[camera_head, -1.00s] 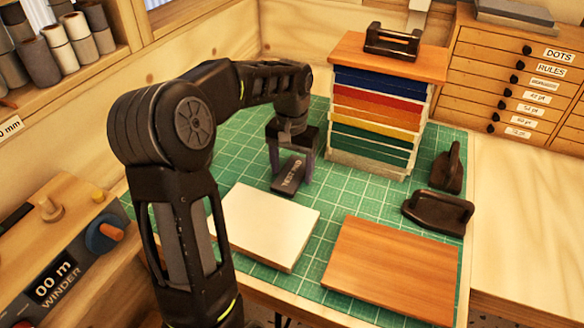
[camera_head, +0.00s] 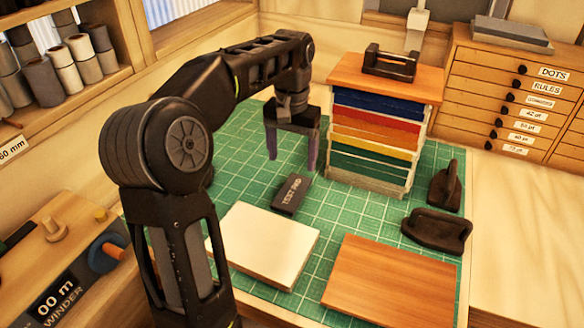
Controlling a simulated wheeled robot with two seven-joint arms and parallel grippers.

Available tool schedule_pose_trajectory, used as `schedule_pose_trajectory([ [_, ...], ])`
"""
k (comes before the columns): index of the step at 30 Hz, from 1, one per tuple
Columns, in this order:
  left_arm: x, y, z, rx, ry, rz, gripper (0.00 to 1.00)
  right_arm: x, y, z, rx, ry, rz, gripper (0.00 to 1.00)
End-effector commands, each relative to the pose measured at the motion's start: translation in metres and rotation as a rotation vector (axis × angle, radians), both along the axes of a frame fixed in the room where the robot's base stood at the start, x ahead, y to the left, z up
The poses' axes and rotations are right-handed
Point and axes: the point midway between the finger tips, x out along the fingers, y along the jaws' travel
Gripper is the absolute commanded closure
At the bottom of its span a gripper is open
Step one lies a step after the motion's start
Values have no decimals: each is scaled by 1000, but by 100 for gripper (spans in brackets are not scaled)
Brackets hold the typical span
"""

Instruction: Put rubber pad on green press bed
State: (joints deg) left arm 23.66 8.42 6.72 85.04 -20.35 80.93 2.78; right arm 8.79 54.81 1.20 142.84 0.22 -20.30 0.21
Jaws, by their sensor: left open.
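A dark flat pad (camera_head: 291,194) with pale lettering that seems to read "TEST PAD" lies flat on the green gridded mat (camera_head: 331,217). It lies behind a white board (camera_head: 262,245) and left of a stack of coloured slabs. My left gripper (camera_head: 291,160) is open and empty above the pad, its two fingers pointing down and apart from it. A green slab (camera_head: 369,162) shows low in the stack; I cannot tell which green surface is the press bed. My right gripper is not in view.
The coloured stack has a wooden top (camera_head: 347,74) bearing a dark handled tool (camera_head: 389,62). A wooden board (camera_head: 392,285) lies at front right. Two dark handled tools (camera_head: 447,186) (camera_head: 437,231) stand at the mat's right.

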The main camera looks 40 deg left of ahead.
Motion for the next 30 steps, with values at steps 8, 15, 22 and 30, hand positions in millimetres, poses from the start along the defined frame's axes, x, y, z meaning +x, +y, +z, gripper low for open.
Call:
schedule_pose_trajectory([
  [8, 0, 0, 22, -1, 2, -1, 24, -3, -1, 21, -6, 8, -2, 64],
  [15, 0, 0, 21, -1, 2, -1, 24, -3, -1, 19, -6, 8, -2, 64],
  [22, 0, 0, 21, -1, 2, -1, 24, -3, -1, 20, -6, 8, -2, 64],
  [30, 1, -4, 29, 9, -26, -10, 20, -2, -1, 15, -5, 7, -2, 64],
])
